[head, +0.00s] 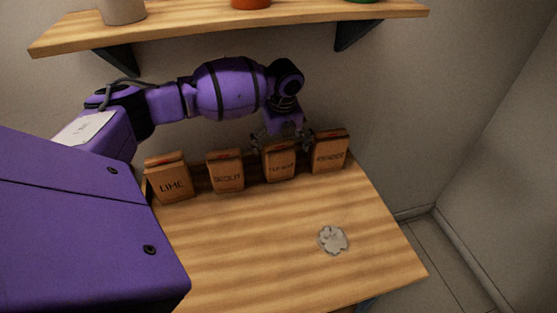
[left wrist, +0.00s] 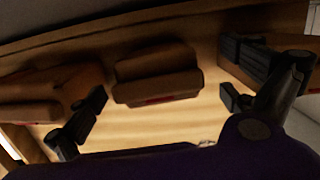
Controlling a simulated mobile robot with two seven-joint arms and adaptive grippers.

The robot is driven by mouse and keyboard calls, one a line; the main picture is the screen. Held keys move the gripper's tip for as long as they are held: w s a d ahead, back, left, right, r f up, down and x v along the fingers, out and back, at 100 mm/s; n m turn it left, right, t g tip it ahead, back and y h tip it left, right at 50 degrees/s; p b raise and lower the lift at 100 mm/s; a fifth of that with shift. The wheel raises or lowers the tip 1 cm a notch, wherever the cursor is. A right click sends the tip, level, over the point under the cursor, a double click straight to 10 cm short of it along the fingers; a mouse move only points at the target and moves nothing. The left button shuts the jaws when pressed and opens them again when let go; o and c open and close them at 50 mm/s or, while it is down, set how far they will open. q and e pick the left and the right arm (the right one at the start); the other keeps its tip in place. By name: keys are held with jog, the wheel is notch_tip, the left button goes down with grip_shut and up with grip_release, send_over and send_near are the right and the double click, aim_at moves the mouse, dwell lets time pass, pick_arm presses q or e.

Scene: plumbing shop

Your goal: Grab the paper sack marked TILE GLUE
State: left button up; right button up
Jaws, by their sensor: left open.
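The third brown paper sack from the left (head: 279,163) stands upright at the back of the wooden table; its small print looks like TILE GLUE but is hard to read. My left gripper (head: 282,141) is open just above and behind its top, with a finger to each side. In the left wrist view a sack with a red mark (left wrist: 157,76) lies between the open fingers of the left gripper (left wrist: 163,97); whether they touch it I cannot tell. My right gripper is not in view.
Similar sacks stand alongside: LIME (head: 171,182), one that seems to read GROUT (head: 227,173), and one with unclear print (head: 330,153) close on the right. A shelf (head: 200,30) hangs above my arm.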

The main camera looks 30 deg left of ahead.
pick_arm(q)
jog(key=f, duration=0.3)
jog(key=shift+w+a+f, duration=0.15)
jog(key=shift+a+f, duration=0.2)
jog(key=shift+a, duration=0.05)
jog(key=c, duration=2.2)
jog(key=shift+w+r, duration=0.1)
jog(key=shift+r, duration=0.1)
